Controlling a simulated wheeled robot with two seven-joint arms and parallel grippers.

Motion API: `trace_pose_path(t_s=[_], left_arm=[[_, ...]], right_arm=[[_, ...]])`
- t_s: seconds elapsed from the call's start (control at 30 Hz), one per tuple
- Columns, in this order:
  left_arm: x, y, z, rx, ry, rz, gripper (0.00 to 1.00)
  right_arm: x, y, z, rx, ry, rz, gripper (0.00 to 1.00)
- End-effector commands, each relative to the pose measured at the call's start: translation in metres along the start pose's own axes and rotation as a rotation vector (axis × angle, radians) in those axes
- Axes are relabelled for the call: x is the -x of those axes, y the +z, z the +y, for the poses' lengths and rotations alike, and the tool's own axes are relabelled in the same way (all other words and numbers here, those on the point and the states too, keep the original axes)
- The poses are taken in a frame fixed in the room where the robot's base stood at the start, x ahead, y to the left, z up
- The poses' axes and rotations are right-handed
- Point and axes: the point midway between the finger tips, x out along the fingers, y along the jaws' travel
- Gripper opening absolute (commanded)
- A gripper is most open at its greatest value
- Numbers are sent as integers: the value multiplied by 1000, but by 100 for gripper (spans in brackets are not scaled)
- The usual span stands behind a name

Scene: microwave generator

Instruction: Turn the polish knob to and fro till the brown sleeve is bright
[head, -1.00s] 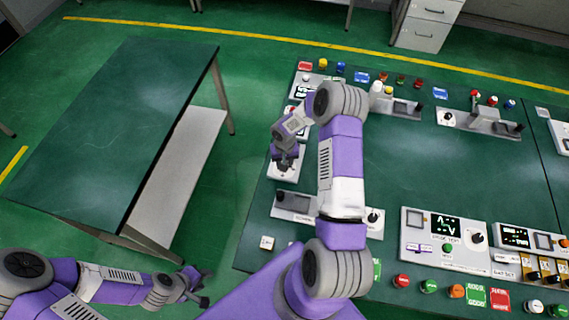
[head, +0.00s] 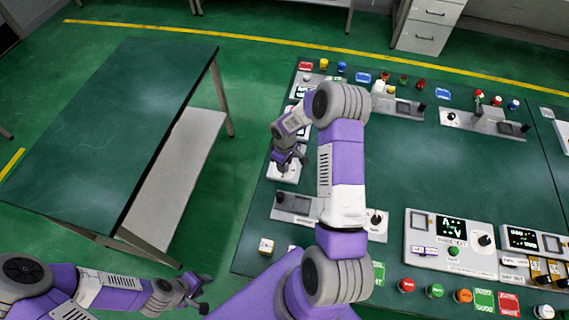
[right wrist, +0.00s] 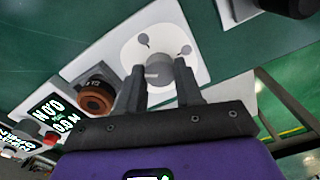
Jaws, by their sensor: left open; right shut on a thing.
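My right gripper (head: 288,164) is at the left edge of the green bench, pointing down over a small white plate (head: 282,175). In the right wrist view its fingers (right wrist: 160,80) are shut on a round grey knob (right wrist: 158,70) on a white disc with small dark marks. Beside it is a dark round part with a brown ring (right wrist: 96,98), probably the brown sleeve; I cannot tell how bright it is. My left gripper (head: 198,292) is open and empty over the floor at the lower left.
A lit display (right wrist: 50,120) is beside the brown ring. Panels with knobs and displays (head: 451,243), coloured buttons (head: 435,291) and small fixtures (head: 485,122) line the bench. The bench middle (head: 440,175) is clear. A separate green table (head: 105,125) stands at the left.

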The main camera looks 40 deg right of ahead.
Motion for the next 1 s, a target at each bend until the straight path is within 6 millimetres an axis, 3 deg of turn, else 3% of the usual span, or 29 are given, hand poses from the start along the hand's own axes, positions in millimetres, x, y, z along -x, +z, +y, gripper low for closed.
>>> trace_pose_path(t_s=[0.77, 0.8, 0.93, 1.0], left_arm=[[-2, 0, -1, 0, 0, 0, 43], [-2, 0, -1, 0, 0, 0, 43], [-2, 0, -1, 0, 0, 0, 43], [-2, 0, -1, 0, 0, 0, 43]], right_arm=[[0, 0, 0, 107, 1, 0, 5], [0, 0, 0, 106, 1, 0, 38], [0, 0, 0, 106, 1, 0, 58], [0, 0, 0, 106, 1, 0, 61]])
